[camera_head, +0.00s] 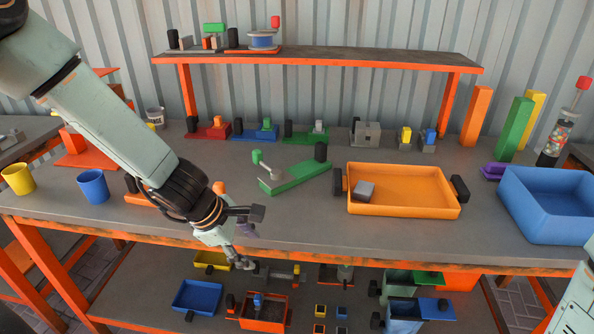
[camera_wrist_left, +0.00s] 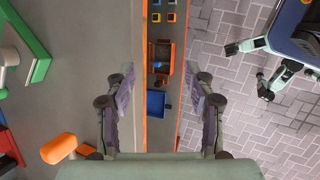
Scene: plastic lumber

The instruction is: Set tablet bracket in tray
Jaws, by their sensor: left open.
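An orange tray (camera_head: 402,190) with black handles at both ends sits on the right half of the workbench. A small grey block (camera_head: 363,191) lies in its left part. I cannot tell for sure which thing is the tablet bracket; a green flat base (camera_head: 295,177) with a grey part, a green knob and a black block lies left of the tray. My left gripper (camera_head: 252,238) is open and empty at the bench's front edge, left of and nearer than the tray. In the left wrist view its two fingers (camera_wrist_left: 162,88) stand wide apart over the front edge. My right gripper is not in view.
A blue bin (camera_head: 545,213) stands right of the tray. A raised shelf (camera_head: 310,58) spans the back, with several small assemblies beneath it. Yellow (camera_head: 18,179) and blue (camera_head: 93,187) cups stand at left. The lower shelf holds bins, including a blue one (camera_wrist_left: 157,104).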

